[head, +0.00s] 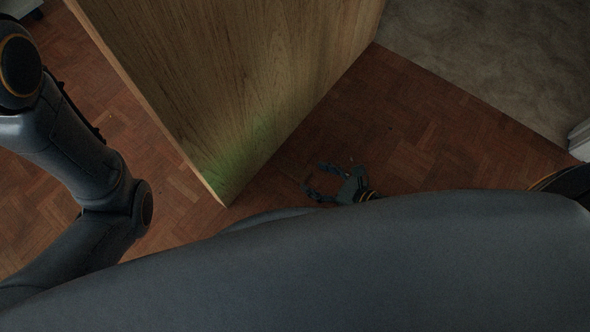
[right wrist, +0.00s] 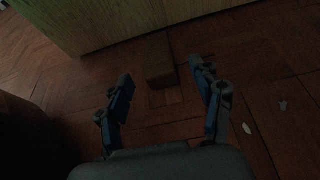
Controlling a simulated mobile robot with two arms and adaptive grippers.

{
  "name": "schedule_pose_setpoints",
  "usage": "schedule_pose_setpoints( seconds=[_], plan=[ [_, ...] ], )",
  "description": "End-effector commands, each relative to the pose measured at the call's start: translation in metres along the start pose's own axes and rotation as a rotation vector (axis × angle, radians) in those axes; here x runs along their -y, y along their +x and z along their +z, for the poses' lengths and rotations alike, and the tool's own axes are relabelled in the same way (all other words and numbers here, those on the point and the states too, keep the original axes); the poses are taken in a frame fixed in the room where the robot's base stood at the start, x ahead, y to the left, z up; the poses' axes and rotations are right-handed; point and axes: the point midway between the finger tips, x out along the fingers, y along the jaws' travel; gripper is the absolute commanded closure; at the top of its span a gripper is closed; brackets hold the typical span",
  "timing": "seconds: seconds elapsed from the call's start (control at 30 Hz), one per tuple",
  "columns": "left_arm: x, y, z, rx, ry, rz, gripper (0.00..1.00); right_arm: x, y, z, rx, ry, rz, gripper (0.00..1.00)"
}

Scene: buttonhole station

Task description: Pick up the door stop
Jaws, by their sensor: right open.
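The door stop (right wrist: 159,60) looks like a brown wooden wedge on the floor, close to the bottom of the door, in the right wrist view. It is dark and close in colour to the floor; I cannot make it out clearly in the head view. My right gripper (head: 315,180) is low near the floor beside the door in the head view. In the right wrist view its fingers (right wrist: 161,76) are spread, with the door stop ahead between the tips and nothing gripped. My left gripper is outside the views; only its arm shows.
A wooden door (head: 235,80) stands across the middle, with a greenish patch near its lower corner. The floor is reddish parquet (head: 430,120), with a grey carpet (head: 500,50) beyond. Small pale flecks (right wrist: 247,128) lie right of the gripper.

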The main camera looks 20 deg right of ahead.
Motion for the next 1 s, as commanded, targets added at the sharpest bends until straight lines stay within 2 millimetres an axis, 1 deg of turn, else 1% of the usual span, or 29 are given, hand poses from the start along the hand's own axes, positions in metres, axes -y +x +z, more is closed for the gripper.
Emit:
schedule_pose_setpoints(
  seconds=[0.07, 0.23, 0.4, 0.67, 0.7, 0.77, 0.8, 0.87, 0.9, 0.97, 1.0],
  plan=[
    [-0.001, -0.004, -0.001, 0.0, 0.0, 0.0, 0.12, 0.0, 0.006, -0.002, 0.0, -0.001, -0.001, 0.34],
    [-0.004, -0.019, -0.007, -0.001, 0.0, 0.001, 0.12, -0.003, 0.032, -0.006, 0.002, -0.005, 0.001, 0.34],
    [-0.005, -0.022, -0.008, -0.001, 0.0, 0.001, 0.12, -0.004, 0.05, -0.003, 0.0, -0.002, 0.001, 0.34],
    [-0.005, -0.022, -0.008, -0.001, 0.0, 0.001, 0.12, -0.004, 0.053, -0.002, 0.0, -0.001, -0.001, 0.34],
    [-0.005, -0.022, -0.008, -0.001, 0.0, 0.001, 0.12, -0.004, 0.053, -0.002, 0.0, -0.001, -0.001, 0.38],
    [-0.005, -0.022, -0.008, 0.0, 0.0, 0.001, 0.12, -0.004, 0.053, -0.002, 0.0, -0.001, -0.001, 0.5],
    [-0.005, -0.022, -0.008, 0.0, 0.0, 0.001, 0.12, -0.004, 0.053, -0.002, 0.0, -0.001, -0.001, 0.58],
    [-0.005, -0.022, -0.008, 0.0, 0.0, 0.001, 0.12, -0.004, 0.053, -0.002, 0.0, -0.001, -0.001, 0.71],
    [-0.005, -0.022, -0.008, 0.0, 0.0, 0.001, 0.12, -0.004, 0.053, -0.002, 0.0, -0.001, -0.001, 0.79],
    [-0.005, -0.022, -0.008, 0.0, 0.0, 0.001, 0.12, -0.004, 0.053, -0.002, 0.0, -0.001, -0.001, 0.91],
    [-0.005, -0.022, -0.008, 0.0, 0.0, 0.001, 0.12, -0.004, 0.053, -0.002, 0.0, -0.001, -0.001, 0.94]
  ],
)
